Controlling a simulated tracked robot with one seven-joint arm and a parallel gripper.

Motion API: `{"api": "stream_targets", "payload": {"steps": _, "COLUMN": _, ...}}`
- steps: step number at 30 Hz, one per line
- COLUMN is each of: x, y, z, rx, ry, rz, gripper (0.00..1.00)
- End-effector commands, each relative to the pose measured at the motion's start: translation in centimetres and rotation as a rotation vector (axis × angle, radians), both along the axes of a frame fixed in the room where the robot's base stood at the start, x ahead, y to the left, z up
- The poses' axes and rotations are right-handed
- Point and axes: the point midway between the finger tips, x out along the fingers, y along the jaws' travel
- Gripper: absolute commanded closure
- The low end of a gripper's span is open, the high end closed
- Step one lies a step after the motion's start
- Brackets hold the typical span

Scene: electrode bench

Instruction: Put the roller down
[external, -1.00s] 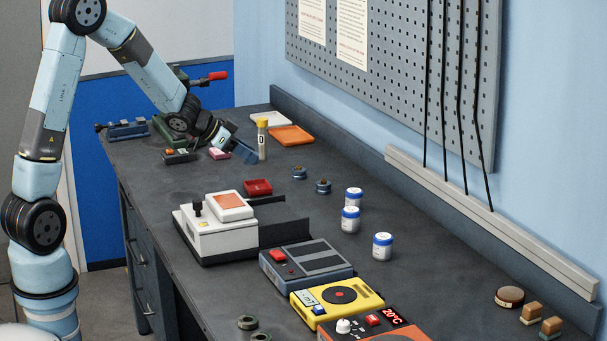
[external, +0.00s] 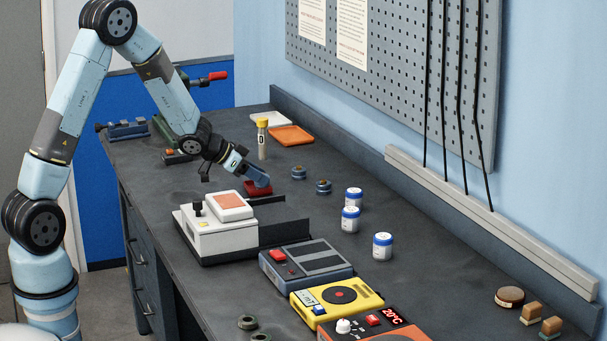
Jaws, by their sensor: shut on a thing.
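My gripper (external: 259,181) is at the small red tray (external: 251,193) on the dark bench, just behind the white device. The fingers point down to the right and cover part of the tray. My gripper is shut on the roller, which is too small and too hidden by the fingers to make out. I cannot tell whether the roller touches the tray.
A yellow-capped bottle (external: 262,140) stands behind my gripper, near an orange tray (external: 291,136). The white device (external: 219,236) with an orange top is close in front. Two small blue-grey pieces (external: 323,187) and several white jars (external: 350,219) stand to the right.

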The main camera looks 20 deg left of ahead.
Motion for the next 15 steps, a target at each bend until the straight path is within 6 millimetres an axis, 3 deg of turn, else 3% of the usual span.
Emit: {"api": "stream_targets", "payload": {"steps": 15, "x": 0.0, "y": 0.1, "z": -1.0, "rx": 0.000, "ry": 0.001, "rz": 0.001, "gripper": 0.89}}
